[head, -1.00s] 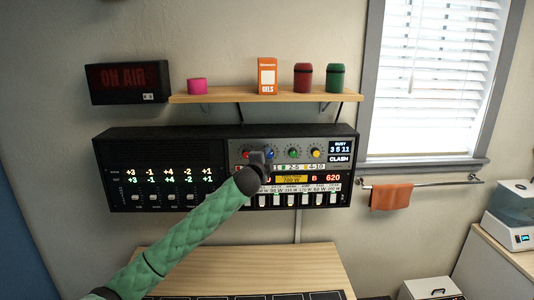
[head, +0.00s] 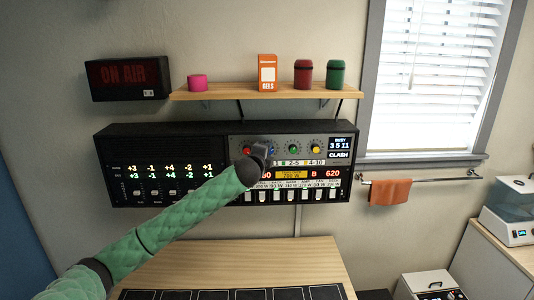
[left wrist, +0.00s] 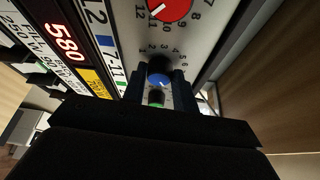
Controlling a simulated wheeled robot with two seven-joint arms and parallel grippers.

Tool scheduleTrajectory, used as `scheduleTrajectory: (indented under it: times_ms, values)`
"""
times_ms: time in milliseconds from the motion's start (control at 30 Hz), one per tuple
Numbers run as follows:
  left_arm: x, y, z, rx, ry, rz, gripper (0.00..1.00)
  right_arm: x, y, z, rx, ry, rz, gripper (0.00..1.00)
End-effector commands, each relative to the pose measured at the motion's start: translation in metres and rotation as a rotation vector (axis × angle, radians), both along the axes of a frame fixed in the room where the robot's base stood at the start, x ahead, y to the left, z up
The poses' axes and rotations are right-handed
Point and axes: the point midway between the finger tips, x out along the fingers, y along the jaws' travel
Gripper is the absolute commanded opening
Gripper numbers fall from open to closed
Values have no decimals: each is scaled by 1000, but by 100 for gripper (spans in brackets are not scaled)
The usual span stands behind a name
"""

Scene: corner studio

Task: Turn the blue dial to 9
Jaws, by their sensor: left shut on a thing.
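The blue dial (left wrist: 158,74) sits on the grey panel, seen in the left wrist view with small numbers printed around it. In the head view only a sliver of blue shows beside my left gripper (head: 265,151), which covers most of it. In the left wrist view the two dark fingers of my left gripper (left wrist: 159,82) stand on either side of the blue dial, shut on it. A pale mark shows on the dial, but the number it points to cannot be read. My right gripper is not in view.
The red dial (head: 246,150) is close on the left, the green dial (head: 292,149) and yellow dial (head: 316,149) on the right. A shelf (head: 225,94) hangs above; a wooden desk (head: 240,258) stands below.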

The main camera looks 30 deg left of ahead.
Motion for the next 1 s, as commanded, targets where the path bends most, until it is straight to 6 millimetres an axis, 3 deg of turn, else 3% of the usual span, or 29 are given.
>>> scheduleTrajectory:
  times_ms: [67, 100, 200, 567, 933, 1000]
  values:
    - [0, -1, -1, -1, 1, -1, 6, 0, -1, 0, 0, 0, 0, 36]
    - [0, -1, -1, -1, 1, -1, 36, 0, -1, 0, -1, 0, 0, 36]
    - [0, -1, -1, -1, 1, -1, 50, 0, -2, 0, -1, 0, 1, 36]
    - [-5, -1, -2, -1, 0, -1, 50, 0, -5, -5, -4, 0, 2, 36]
    - [-55, -10, -3, 0, 0, -2, 50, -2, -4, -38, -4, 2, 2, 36]
    - [-61, -11, -1, 0, 1, -2, 50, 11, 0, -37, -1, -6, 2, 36]
